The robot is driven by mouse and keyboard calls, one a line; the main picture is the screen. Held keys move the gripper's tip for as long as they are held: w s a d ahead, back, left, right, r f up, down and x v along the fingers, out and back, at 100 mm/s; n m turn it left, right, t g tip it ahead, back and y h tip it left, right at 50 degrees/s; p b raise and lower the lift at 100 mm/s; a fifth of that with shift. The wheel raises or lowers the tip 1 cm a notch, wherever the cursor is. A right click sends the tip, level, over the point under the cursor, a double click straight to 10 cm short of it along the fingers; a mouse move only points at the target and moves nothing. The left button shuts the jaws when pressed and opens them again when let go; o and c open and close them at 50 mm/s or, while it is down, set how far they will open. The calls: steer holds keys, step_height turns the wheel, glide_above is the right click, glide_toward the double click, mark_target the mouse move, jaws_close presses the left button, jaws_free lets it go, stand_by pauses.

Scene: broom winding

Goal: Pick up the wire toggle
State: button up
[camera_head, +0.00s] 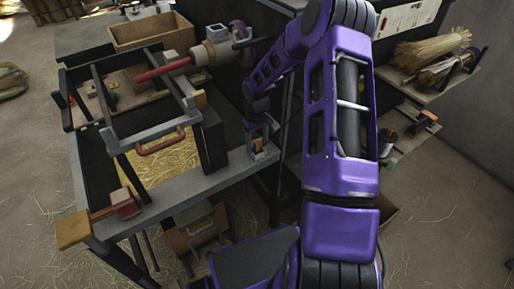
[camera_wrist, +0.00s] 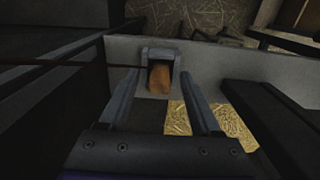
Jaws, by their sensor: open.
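The wire toggle looks to be the small orange-brown wooden piece (camera_wrist: 159,80) seated in a grey bracket (camera_wrist: 160,55) on the bench edge in the wrist view. A thin dark reddish line, perhaps the wire, runs in from the left to the bracket. In the head view the toggle (camera_head: 257,145) is small, just below my gripper (camera_head: 257,128). In the wrist view my gripper (camera_wrist: 159,88) is open. Its two fingers point toward the bracket, one on each side of the toggle, with nothing held. I cannot tell whether the fingers touch it.
The grey bench (camera_head: 190,190) carries a dark frame with a red handle (camera_head: 160,140) left of my gripper. A wooden-handled tool (camera_head: 88,222) lies at its left end. A wooden box (camera_head: 152,32) stands behind. Brooms (camera_head: 430,48) lie on the right shelf.

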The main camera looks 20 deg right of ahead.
mark_target(256, 143)
jaws_close()
steer(key=shift+r, duration=0.15)
steer(key=shift+s+a+r, duration=0.1)
steer(key=shift+a+r, duration=0.05)
steer(key=shift+r, duration=0.3)
steer(key=r, duration=0.6)
steer(key=shift+s+a+r+p, duration=0.1)
steer(key=shift+s+a+p, duration=0.1)
steer(key=shift+p, duration=0.2)
steer(key=s+a+b, duration=0.1)
steer(key=s+a, duration=1.1)
steer(key=a, duration=0.2)
steer(key=shift+a, duration=0.4)
